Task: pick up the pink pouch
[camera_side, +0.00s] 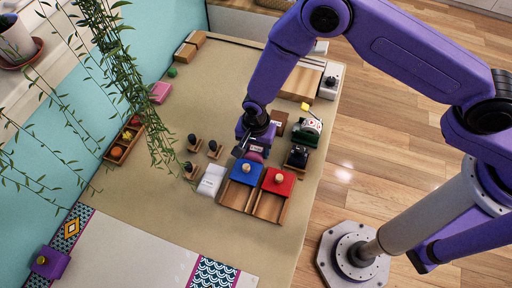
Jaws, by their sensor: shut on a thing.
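My gripper (244,146) is low over the middle of the mat, just behind the blue-lidded box. It is shut on a small pink thing, which I take to be the pink pouch (255,155). The pouch shows just below and beside the fingers, partly hidden by them and by the blue lid. I cannot tell whether it touches the surface below. Another pink, block-like item (160,92) lies apart at the left edge of the mat.
Wooden boxes with a blue lid (246,171) and a red lid (279,181) stand close in front. A white packet (211,180) and several dark egg-like things on wooden stands (214,149) are to the left. Hanging plant strands (165,130) cross the left side. The beige mat (160,205) is clear at front.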

